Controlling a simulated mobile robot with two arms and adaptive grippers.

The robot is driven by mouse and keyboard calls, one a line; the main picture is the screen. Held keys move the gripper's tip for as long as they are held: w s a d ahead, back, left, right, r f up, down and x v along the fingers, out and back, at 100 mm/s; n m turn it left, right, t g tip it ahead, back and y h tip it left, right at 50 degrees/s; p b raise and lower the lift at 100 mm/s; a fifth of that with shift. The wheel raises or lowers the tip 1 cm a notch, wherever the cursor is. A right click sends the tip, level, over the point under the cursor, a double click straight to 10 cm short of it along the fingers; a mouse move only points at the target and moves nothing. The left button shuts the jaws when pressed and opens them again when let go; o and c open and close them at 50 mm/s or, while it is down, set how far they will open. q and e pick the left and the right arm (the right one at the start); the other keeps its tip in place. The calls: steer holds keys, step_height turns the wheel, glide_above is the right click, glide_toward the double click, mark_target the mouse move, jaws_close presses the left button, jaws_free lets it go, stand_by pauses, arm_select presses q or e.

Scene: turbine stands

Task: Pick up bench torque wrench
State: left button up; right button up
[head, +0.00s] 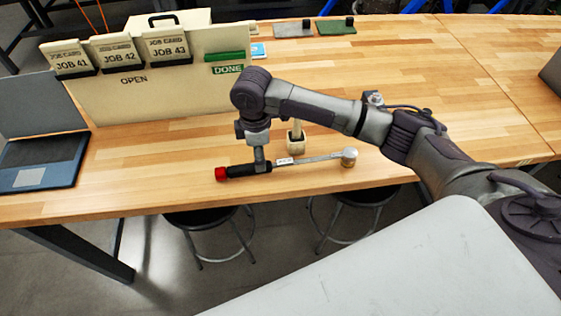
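The bench torque wrench (312,158) lies on the wooden bench near its front edge. It has a red end cap at the left, a black grip, a silver shaft with a small white label, and a round head at the right. My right gripper (261,166) points down at the black grip, with its fingertips at or around it. The fingers are small and seen nearly edge-on, so I cannot tell whether they are closed on it. My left gripper is not in view.
A small container (296,143) stands just behind the wrench, partly hidden by my arm. A job card board (150,85) stands at the back left, and a laptop (42,160) sits at the far left. Stools (208,216) are under the front edge.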

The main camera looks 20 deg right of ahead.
steer(key=shift+f+p, duration=0.3)
steer(key=shift+f, duration=0.2)
step_height(320, 180, down, 4)
steer(key=shift+w+r+p, duration=0.15)
steer(key=shift+p, duration=0.55)
steer(key=shift+f, duration=0.45)
jaws_close()
steer(key=shift+r, duration=0.1)
